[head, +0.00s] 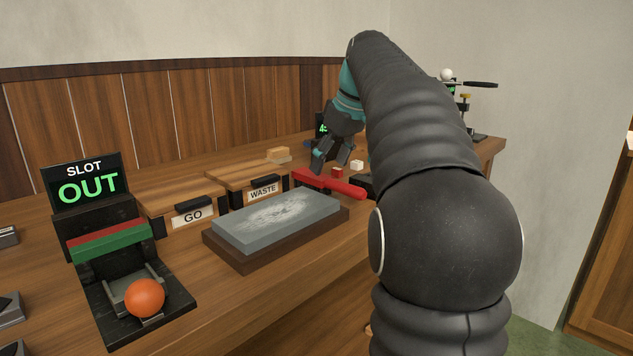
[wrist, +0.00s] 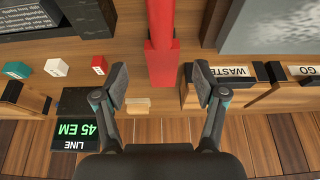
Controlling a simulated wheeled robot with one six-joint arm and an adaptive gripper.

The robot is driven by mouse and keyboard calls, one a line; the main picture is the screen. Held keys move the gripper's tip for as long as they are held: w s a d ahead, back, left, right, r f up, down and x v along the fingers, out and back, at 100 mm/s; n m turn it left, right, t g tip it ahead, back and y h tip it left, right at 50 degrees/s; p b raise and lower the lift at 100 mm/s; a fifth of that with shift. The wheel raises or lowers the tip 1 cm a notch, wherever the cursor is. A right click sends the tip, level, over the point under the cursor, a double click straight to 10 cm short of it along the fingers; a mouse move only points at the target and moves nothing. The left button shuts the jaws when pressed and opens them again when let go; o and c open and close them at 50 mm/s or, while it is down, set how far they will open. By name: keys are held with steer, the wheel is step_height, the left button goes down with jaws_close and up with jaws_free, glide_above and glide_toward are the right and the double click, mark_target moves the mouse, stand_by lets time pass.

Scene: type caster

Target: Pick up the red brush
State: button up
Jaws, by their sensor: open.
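The red brush (head: 345,187) lies on the wooden bench behind the grey stone slab, its handle toward the right in the head view. In the wrist view the brush (wrist: 162,62) runs down from the top edge, its wider block end nearest me. My gripper (head: 335,160) is above the bench near the brush, pointing down. In the wrist view its fingers (wrist: 160,85) are spread, one on each side of the brush's block end in the picture, with gaps on both sides. Nothing is held. The height between fingertips and brush is hard to judge.
The stone slab (head: 280,220) sits on a dark base beside the brush. The WASTE drawer (head: 263,191) and GO drawer (head: 193,216) are behind. Small cubes (wrist: 57,67) lie on the brush's other side, near the LINE display (wrist: 74,135). A SLOT device (head: 90,185) stands left.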

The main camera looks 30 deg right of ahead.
mark_target(322, 177)
steer(key=shift+x, duration=2.65)
steer(key=shift+a, duration=0.15)
steer(key=shift+c, duration=0.3)
jaws_close()
steer(key=shift+r, duration=0.1)
steer(key=shift+r, duration=0.45)
steer(key=v, duration=0.4)
steer(key=shift+w+d, duration=0.3)
steer(key=shift+w, duration=0.05)
steer(key=s+d+r, duration=0.6)
steer(key=s+d, duration=0.1)
steer(key=shift+d, duration=0.4)
